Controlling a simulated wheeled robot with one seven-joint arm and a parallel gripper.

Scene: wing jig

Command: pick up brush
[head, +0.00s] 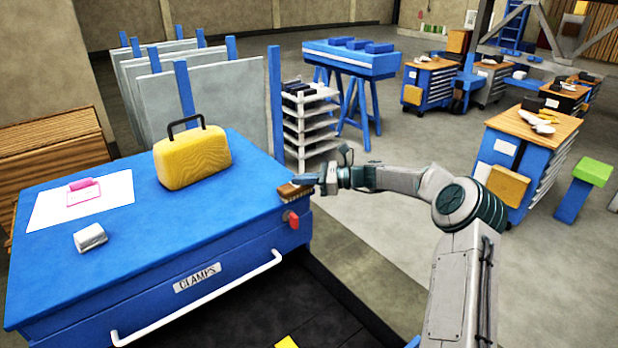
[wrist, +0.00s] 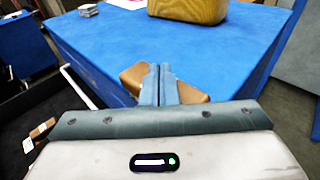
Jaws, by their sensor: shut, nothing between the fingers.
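The brush (head: 293,190), with a brown back and pale bristles, lies at the right corner of the blue bench top (head: 200,225). It also shows in the wrist view (wrist: 190,93), partly hidden behind my fingers. My gripper (head: 308,180) reaches in from the right, right at the brush in the head view. In the wrist view the fingers of my gripper (wrist: 160,70) are together, with brown parts of the brush showing on both sides of them. The fingers are shut with nothing held. I cannot tell whether they touch the brush.
A yellow case (head: 192,158) with a dark handle stands farther back on the bench. A white sheet (head: 110,200) with pink items and a small grey block (head: 90,237) lie to the left. A red knob (head: 292,219) sits below the brush. The bench middle is clear.

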